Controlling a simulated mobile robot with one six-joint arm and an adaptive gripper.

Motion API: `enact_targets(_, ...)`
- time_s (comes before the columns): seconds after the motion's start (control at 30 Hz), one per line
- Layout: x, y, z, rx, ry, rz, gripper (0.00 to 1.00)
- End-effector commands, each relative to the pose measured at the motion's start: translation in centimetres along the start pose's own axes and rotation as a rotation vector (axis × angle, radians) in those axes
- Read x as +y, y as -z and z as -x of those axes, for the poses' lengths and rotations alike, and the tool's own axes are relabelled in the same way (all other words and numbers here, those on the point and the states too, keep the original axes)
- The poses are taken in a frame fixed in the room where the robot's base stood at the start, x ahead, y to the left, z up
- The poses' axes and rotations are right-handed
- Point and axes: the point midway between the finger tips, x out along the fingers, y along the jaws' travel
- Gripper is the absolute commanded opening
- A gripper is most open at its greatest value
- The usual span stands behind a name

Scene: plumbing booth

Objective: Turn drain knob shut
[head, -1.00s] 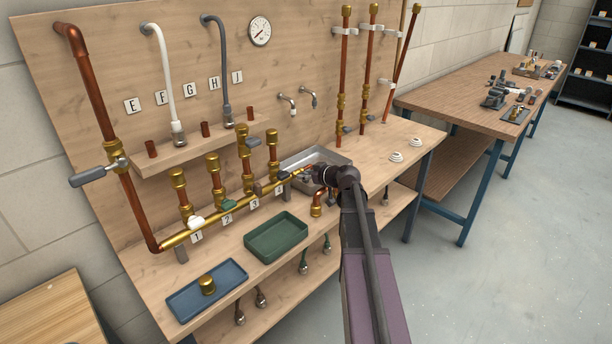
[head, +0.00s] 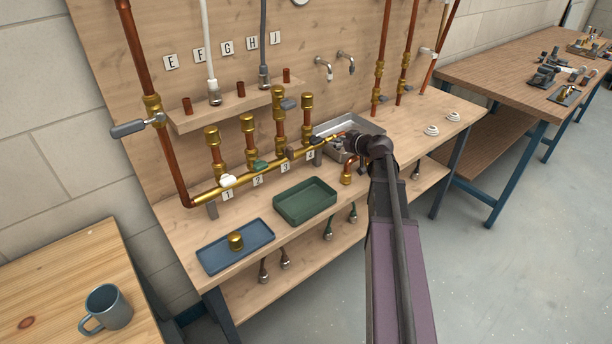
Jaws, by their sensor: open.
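The brass manifold (head: 243,177) runs along the back of the bench, with numbered plates 1 to 4 below it. Its right end reaches over a grey metal tray (head: 362,124). My gripper (head: 345,140) is at that right end, over the tray, with its dark jaws open. The brass end lies close to the jaws; I cannot tell whether they touch it. I cannot make out the drain knob, and my gripper and wrist cover part of that area.
Along the manifold sit a white knob (head: 228,181), a green knob (head: 261,165) and other small handles. A green tray (head: 304,203) and a blue tray (head: 234,248) with a brass fitting (head: 236,241) lie in front. A copper elbow (head: 347,172) stands near my wrist.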

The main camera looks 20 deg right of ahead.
Motion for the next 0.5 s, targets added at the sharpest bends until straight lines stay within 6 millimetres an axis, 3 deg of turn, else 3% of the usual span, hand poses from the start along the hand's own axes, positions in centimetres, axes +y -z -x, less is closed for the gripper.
enact_targets(0.5,-0.66,-0.23,-0.04,0.001,-0.140,0.341,0.59)
